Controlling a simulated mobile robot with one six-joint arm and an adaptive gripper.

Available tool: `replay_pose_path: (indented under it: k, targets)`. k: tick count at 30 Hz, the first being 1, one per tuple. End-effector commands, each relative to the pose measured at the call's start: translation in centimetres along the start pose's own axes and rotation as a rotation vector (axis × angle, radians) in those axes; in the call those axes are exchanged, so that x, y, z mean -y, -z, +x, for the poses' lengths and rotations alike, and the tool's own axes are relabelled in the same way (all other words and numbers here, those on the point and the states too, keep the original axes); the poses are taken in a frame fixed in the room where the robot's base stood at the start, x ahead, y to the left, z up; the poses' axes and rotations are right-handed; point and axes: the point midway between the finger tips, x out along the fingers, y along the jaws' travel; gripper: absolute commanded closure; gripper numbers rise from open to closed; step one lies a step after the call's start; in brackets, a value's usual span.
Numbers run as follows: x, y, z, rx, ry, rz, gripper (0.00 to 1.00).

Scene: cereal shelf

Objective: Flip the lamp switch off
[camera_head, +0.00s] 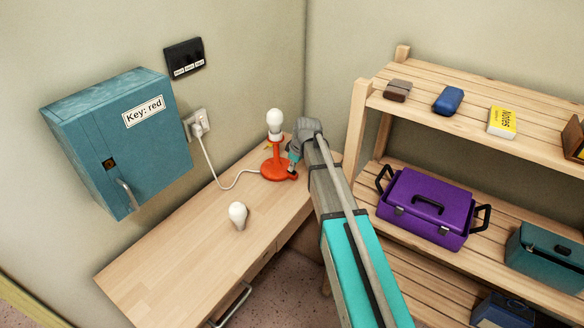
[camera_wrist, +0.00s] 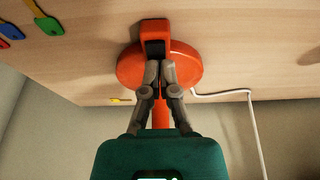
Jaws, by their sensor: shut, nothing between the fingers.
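The orange lamp (camera_head: 272,174) stands on the wooden desk with a white bulb (camera_head: 275,122) on its top. In the wrist view its round orange base (camera_wrist: 190,68) shows, with a block at the edge that holds a dark switch (camera_wrist: 154,47). My gripper (camera_wrist: 160,66) is shut and empty, with its fingertips right at the switch. I cannot tell whether they touch it. In the head view my gripper (camera_head: 294,170) is at the right side of the lamp base, partly hidden by my arm. The switch position is not clear.
A loose bulb (camera_head: 238,215) lies on the desk (camera_head: 170,275). A white cord (camera_head: 212,170) runs from the lamp to the wall outlet (camera_head: 197,123). A teal key box (camera_head: 120,140) hangs at left. Wooden shelves (camera_head: 470,112) with a purple toolbox (camera_head: 428,208) stand at right. Colored keys (camera_wrist: 47,22) show in the wrist view.

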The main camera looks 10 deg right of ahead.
Motion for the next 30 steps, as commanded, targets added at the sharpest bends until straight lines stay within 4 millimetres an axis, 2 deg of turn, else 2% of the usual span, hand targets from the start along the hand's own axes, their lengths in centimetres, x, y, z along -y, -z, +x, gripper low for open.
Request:
replay_pose_path:
  k: [14,30]
  targets:
    - [0.0,0.1,-0.5,0.0,0.0,0.0,1.0]
    - [0.0,0.9,-4.4,0.0,0.0,-0.001,1.0]
